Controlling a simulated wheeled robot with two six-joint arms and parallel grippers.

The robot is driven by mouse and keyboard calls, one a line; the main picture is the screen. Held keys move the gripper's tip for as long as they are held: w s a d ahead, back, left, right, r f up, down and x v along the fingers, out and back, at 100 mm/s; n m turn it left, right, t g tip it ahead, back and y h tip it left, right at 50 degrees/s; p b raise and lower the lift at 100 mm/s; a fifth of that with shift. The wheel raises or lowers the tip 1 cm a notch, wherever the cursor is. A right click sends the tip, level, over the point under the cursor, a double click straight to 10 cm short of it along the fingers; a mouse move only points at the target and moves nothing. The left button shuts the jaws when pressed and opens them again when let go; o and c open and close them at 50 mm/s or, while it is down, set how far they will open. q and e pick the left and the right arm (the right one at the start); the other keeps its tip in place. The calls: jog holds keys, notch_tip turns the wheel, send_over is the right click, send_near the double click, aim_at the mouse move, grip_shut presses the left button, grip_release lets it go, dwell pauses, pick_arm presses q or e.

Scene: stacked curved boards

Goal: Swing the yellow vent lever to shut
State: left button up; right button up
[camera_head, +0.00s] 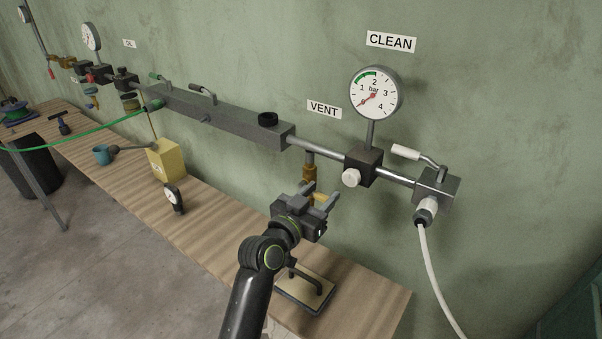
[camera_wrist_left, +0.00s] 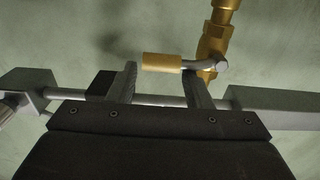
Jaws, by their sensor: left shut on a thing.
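The brass vent valve (camera_head: 309,173) hangs under the pipe below the VENT sign (camera_head: 323,109). Its lever has a yellow sleeve (camera_head: 319,197), partly hidden by my left gripper (camera_head: 320,194). In the left wrist view, the yellow sleeve (camera_wrist_left: 162,66) and its bare metal bend lie crosswise at the fingertips of my left gripper (camera_wrist_left: 160,84), beside the brass body (camera_wrist_left: 215,38). The left gripper is shut on the lever, one finger near each end of the sleeve. The right gripper is not in view.
A pressure gauge (camera_head: 375,93) and a white-handled lever (camera_head: 406,152) are right of the vent. A grey manifold (camera_head: 215,113) runs left along the wall. The wooden bench (camera_head: 228,223) below holds a small tray (camera_head: 304,291), a small gauge (camera_head: 174,198) and a yellow container (camera_head: 164,160).

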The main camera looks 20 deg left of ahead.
pick_arm(q)
jog(key=shift+a+f, duration=0.1)
jog(key=shift+f, duration=0.6)
jog(key=v, duration=0.6)
jog(key=shift+s+a+r, duration=0.15)
jog(key=shift+s+a, duration=0.1)
jog(key=shift+a, duration=0.15)
